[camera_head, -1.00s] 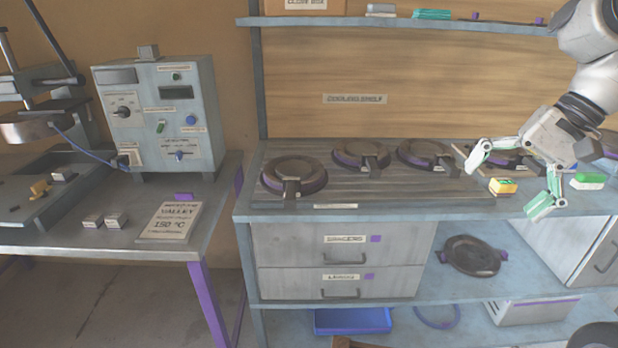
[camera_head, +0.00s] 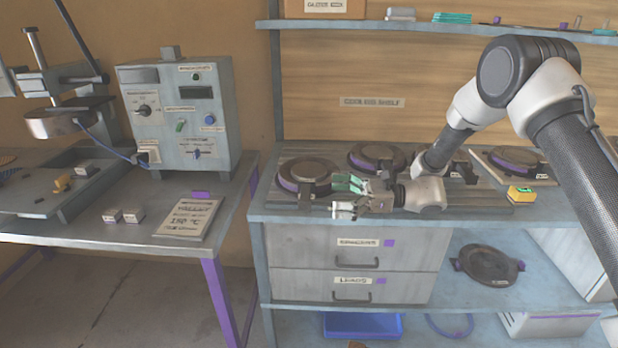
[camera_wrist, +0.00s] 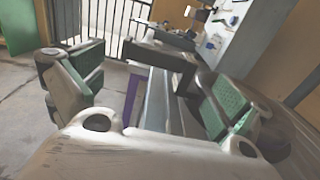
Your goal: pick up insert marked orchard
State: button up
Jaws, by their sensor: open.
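My gripper (camera_head: 345,197) is open and empty, pointing left over the front of the shelf top. In the wrist view its green-padded fingers (camera_wrist: 150,92) stand wide apart. Two small pale blocks (camera_head: 122,215) sit side by side on the left table, and another small block (camera_head: 86,168) lies on the press base behind them. A yellow block with a green top (camera_head: 520,194) sits at the right of the shelf top. I cannot read an orchard mark on any of them, so I cannot tell which is the insert.
Dark round plates (camera_head: 310,172) stand on the slatted cooling shelf, beside and behind my gripper. A gap separates this table from the drawer bench (camera_head: 355,250).

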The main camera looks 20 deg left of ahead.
aim_at(305, 190)
jog(key=x, duration=0.7)
jog(key=shift+s+a+r, duration=0.1)
jog(key=shift+a+r, duration=0.15)
jog(key=shift+a, duration=0.15)
jog(key=c, duration=1.2)
